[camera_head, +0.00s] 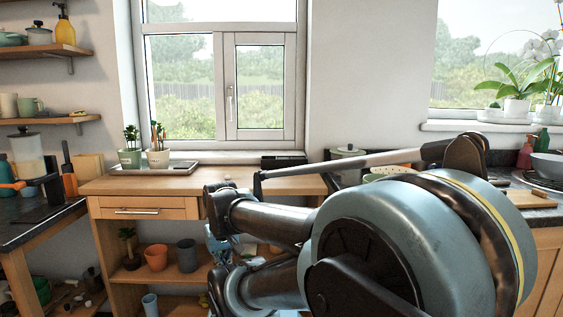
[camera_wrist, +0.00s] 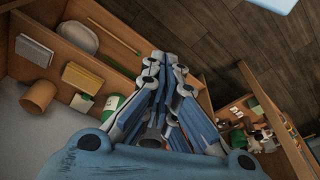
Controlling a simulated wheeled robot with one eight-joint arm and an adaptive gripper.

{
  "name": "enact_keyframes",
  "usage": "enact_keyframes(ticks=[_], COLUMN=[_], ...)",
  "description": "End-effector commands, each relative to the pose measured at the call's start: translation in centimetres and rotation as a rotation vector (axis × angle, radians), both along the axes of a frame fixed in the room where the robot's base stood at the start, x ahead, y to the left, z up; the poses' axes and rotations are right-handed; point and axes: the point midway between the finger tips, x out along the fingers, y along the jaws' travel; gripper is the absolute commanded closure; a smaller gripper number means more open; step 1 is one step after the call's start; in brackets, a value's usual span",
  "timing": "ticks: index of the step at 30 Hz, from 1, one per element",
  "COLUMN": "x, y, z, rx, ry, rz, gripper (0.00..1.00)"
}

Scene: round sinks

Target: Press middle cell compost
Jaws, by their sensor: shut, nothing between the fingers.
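I cannot make out the compost for certain. In the wrist view, my gripper (camera_wrist: 165,62) is shut and empty, its blue-grey fingers drawn together over wooden shelving. A green and white item (camera_wrist: 113,101) lies just left of the fingers, partly hidden by them. I cannot tell whether the fingers touch anything. In the head view, a wooden unit (camera_head: 150,209) with a drawer and open shelves stands below the window. A pale bluish item (camera_head: 217,246) in it is mostly covered by my arm. My gripper cannot be picked out in the head view.
An orange pot (camera_head: 155,257), a grey pot (camera_head: 187,256) and a small plant (camera_head: 129,246) share the upper open shelf. A tray (camera_head: 150,169) with two potted plants sits on top. Dark counters flank the unit. The wrist view shows bare wooden floor (camera_wrist: 205,45).

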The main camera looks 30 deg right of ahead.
Motion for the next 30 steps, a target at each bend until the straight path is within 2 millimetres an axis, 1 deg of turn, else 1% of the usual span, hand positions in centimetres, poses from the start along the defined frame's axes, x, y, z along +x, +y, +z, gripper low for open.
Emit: enact_keyframes(ticks=[11,12,13,16,20,23,30], x=[0.0,-0.6,-0.7,-0.2,1.3,2.9,7.1], y=[0.0,0.0,0.0,-0.2,-0.8,-1.5,-3.3], z=[0.0,0.4,0.6,1.5,3.8,6.1,11.3], rx=[0.000,0.000,-0.001,-0.003,-0.012,-0.020,-0.038], ry=[0.000,-0.008,-0.010,-0.008,0.002,0.013,0.040], rz=[0.000,0.000,0.000,0.002,0.010,0.020,0.044], gripper=[1.00,1.00,1.00,1.00,1.00,1.00,1.00])
